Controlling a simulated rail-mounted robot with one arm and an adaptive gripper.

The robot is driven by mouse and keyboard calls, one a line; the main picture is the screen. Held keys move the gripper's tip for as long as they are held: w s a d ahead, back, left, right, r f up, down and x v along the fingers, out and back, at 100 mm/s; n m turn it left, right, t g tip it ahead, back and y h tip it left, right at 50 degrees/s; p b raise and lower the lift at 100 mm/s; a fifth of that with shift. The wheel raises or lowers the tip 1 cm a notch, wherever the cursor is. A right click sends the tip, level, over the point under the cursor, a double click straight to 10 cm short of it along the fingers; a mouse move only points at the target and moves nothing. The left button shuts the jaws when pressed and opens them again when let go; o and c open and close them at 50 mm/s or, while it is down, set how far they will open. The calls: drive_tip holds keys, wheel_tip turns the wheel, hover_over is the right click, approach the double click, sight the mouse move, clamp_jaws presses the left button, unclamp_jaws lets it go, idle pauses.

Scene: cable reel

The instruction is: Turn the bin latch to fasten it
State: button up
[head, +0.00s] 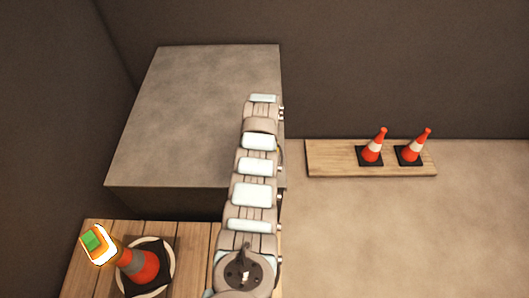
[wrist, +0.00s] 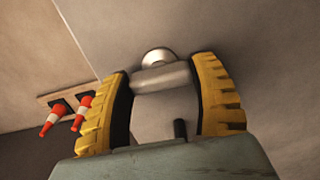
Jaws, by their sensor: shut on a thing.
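The bin appears to be the big grey box (head: 205,110) in the head view, behind my arm. In the wrist view its plain grey face (wrist: 255,50) fills most of the background. The latch (wrist: 162,78) is a short grey metal bar with a round shiny end, close in front of that face. My gripper (wrist: 162,72) has its two yellow ridged fingers on either side of the bar, shut on it. A short dark peg (wrist: 180,130) shows lower down between the fingers. In the head view my arm hides the latch and my gripper.
Two orange-and-white cones (head: 371,148) (head: 413,149) stand on a wooden board (head: 324,158) by the back wall. At the front left, a wooden plank surface (head: 195,245) holds another cone (head: 140,264) and a white-and-orange item (head: 99,246) with green on top. The floor at right is clear.

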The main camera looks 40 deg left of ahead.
idle(0.4)
drive_tip(key=o, duration=1.2)
drive_tip(key=shift+r, duration=0.1)
wheel_tip(320, 180, up, 12)
drive_tip(key=shift+f, duration=0.1)
idle(0.4)
drive_tip(key=shift+w+f, duration=0.1)
